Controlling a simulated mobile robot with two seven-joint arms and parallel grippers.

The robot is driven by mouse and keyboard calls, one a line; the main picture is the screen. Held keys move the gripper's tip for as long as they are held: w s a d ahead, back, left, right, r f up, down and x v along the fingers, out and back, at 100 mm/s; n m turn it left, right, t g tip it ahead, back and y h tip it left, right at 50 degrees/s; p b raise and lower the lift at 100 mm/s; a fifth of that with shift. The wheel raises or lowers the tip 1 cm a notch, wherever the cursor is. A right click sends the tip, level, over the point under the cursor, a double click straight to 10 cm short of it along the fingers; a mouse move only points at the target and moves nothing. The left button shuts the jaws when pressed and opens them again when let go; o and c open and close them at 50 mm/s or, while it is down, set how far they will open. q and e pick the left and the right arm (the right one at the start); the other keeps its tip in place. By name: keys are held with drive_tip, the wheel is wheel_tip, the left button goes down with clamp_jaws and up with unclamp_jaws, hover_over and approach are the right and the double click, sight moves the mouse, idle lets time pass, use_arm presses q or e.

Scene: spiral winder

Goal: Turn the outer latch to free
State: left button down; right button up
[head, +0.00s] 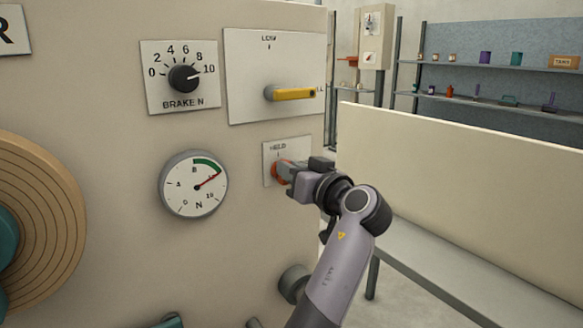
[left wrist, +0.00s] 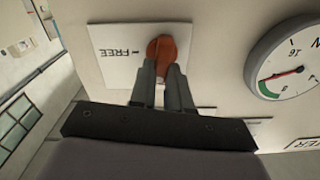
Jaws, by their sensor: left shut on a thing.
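The outer latch is a red-orange knob (head: 278,172) on a small white plate (head: 300,150) marked HELD at its top, on the beige machine front. In the left wrist view the knob (left wrist: 168,47) shows beside the word FREE on its plate (left wrist: 110,68). My left gripper (head: 284,174) is at the knob. In the left wrist view its two fingers (left wrist: 163,75) are closed on the knob's near part. The gripper hides much of the knob in the head view, and I cannot tell which mark it points to. My right gripper is not in view.
A yellow lever (head: 293,94) sticks out above the latch plate. A round gauge (head: 194,184) and a black brake dial (head: 184,77) are to the left. A wound roll (head: 45,225) is at far left. A cream panel (head: 470,190) stands at right.

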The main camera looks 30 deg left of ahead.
use_arm(q)
drive_tip(key=shift+w+d+f+m+p, duration=0.15)
drive_tip(key=shift+m+p, duration=1.5)
drive_tip(key=shift+m, duration=1)
drive_tip(key=shift+w+a+f+m+p, duration=0.1)
drive_tip(key=shift+w+m+p, duration=0.1)
drive_tip(key=shift+m+p, duration=1.95)
drive_tip(key=shift+w+d+f+m+p, duration=0.15)
drive_tip(key=shift+m+p, duration=1)
drive_tip(key=shift+m, duration=1.95)
drive_tip(key=c, duration=1.1)
unclamp_jaws()
drive_tip(key=shift+f, duration=0.1)
drive_tip(key=shift+f, duration=0.1)
